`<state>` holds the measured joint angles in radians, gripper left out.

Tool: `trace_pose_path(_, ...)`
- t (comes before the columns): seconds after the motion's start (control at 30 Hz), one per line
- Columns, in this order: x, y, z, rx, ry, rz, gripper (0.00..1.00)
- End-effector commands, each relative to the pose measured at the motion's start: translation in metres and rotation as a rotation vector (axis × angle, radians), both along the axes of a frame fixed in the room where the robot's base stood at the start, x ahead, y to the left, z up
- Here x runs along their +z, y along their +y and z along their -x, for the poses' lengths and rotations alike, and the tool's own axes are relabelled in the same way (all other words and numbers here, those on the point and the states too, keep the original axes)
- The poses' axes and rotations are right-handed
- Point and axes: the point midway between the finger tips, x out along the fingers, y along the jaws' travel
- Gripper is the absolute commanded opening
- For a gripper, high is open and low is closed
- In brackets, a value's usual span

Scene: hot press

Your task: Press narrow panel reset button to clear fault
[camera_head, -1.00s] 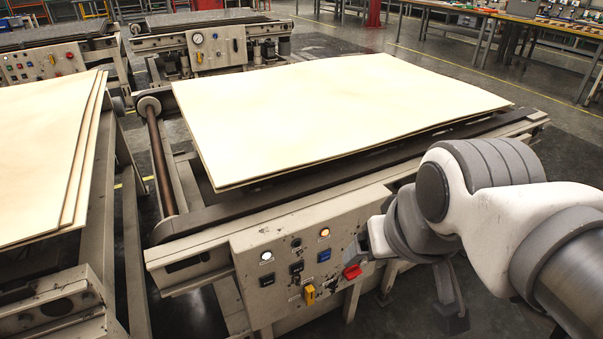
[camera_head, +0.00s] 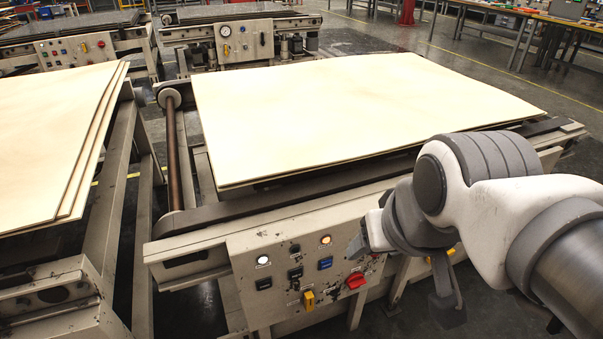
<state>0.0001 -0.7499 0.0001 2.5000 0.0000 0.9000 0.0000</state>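The narrow control panel (camera_head: 278,308) is on the front of the near press table. It bears a lit white button (camera_head: 262,260), a lit warm-white button (camera_head: 325,239), a blue button (camera_head: 325,263), a red knob (camera_head: 355,280), a yellow switch (camera_head: 308,299) and several black controls. The labels are too small to read, so I cannot tell which one is reset. My gripper (camera_head: 359,246) is at the panel's right edge, above the red knob and right of the blue button. Contact cannot be made out. Its fingers are mostly hidden, so opening is unclear.
Pale sheets (camera_head: 350,110) lie on the near press bed. A stack of sheets (camera_head: 50,140) overhangs a frame at left. Further presses with panels (camera_head: 75,50) stand behind. Workbenches (camera_head: 550,30) line the back right. Dark floor is open at upper right.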

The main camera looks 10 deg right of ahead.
Motion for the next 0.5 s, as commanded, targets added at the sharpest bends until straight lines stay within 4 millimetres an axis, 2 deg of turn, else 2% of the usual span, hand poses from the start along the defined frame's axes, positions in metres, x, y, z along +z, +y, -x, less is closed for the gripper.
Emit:
trace_pose_path(0.03,0.0,0.0,0.0,0.0,0.0,0.0,0.52)
trace_pose_path(0.07,0.0,0.0,0.0,0.0,0.0,0.0,0.46)
trace_pose_path(0.3,0.0,0.0,0.0,0.0,0.0,0.0,0.03)
trace_pose_path(0.33,0.0,0.0,0.0,0.0,0.0,0.0,0.0)
trace_pose_path(0.5,0.0,0.0,0.0,0.0,0.0,0.0,0.0)
